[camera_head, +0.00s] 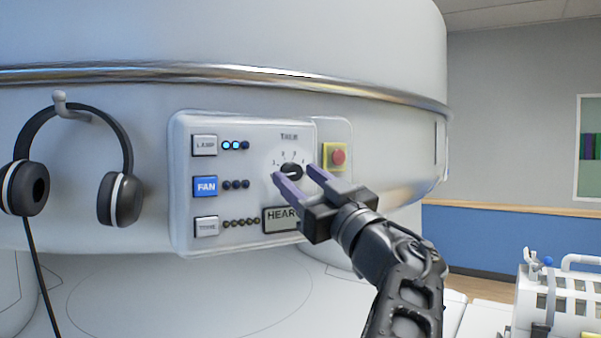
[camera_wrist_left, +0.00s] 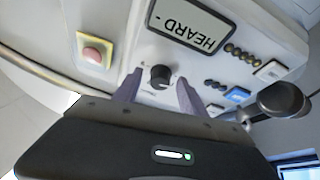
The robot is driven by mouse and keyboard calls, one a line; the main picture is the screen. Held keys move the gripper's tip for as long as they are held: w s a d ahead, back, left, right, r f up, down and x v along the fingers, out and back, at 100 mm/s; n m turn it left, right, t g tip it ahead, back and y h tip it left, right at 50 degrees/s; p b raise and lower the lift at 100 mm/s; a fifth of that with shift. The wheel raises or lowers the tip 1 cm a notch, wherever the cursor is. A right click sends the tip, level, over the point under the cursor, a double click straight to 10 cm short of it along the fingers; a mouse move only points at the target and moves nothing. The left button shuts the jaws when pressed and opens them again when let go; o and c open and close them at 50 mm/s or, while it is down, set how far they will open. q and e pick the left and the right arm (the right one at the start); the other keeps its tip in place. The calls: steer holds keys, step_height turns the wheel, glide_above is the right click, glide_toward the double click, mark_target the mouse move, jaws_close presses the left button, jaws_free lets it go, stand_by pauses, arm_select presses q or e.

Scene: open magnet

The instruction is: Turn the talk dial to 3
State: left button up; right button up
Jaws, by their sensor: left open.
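The talk dial (camera_head: 291,170) is a small black knob on the white control panel, under the label TALK, with small numerals around its upper side. It also shows in the left wrist view (camera_wrist_left: 160,77). I cannot tell which numeral it points to. My left gripper (camera_head: 295,174) is open, its two purple fingers pointing at the panel with the dial between them. In the left wrist view the fingertips (camera_wrist_left: 160,83) lie on either side of the knob, apparently with gaps. My right gripper is not in view.
A display (camera_wrist_left: 190,25) reading HEARD with a dash sits below the dial. A red button (camera_head: 338,157) on yellow is close to its right. LAMP, FAN (camera_head: 206,187) and TONE buttons are at left. Headphones (camera_head: 122,195) hang from a hook further left.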

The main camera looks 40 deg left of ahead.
arm_select(q)
jaws_close()
stand_by(0.6)
